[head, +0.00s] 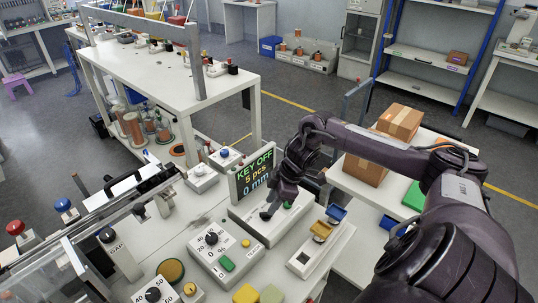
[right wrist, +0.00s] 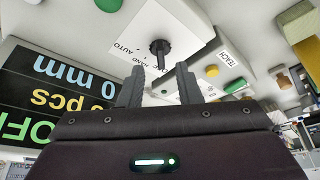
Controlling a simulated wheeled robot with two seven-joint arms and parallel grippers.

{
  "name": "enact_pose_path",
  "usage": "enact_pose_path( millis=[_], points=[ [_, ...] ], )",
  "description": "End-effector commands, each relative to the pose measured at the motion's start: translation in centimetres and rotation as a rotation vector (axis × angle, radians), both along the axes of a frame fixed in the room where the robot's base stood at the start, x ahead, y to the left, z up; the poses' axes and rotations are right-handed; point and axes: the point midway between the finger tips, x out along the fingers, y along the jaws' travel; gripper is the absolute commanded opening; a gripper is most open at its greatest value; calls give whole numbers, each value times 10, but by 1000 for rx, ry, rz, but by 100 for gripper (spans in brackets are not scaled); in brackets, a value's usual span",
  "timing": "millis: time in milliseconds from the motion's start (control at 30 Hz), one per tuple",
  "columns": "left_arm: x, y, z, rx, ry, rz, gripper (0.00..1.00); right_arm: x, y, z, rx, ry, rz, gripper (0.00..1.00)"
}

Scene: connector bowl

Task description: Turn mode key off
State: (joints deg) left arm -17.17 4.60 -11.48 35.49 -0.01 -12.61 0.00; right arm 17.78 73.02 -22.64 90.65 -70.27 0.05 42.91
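The mode key (right wrist: 160,48) is a black key standing in a white panel marked AUTO and HAND, seen in the right wrist view. My right gripper (right wrist: 161,74) has its two fingers apart, with the key in the gap just beyond the fingertips; it does not hold the key. In the head view my right gripper (head: 270,208) reaches down over the white control box (head: 250,225), and the key is hard to tell from the dark fingers. The display (head: 254,175) behind it reads KEY OFF, 5 pcs, 0 mm. My left gripper is not in view.
A dial box (head: 218,252) with a green button stands left of the control box. A box with blue and yellow parts (head: 322,246) stands to its right. Cardboard boxes (head: 399,122) sit on a side table beyond my right arm. A clear-covered machine (head: 50,262) fills the left.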

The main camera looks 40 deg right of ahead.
Motion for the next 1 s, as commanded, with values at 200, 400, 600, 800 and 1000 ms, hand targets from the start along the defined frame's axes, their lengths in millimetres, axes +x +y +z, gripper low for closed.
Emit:
enact_pose_path(
  millis=[200,400,600,800,1000],
  points=[
    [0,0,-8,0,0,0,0,-8,-11,29,-2,1,0,31],
    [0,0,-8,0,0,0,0,-11,-12,39,1,1,1,31],
    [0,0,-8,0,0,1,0,-10,-12,39,1,1,1,31],
    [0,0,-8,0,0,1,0,-10,-12,39,1,1,1,31],
    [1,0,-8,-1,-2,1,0,-11,-12,39,1,2,0,31]
  ],
)
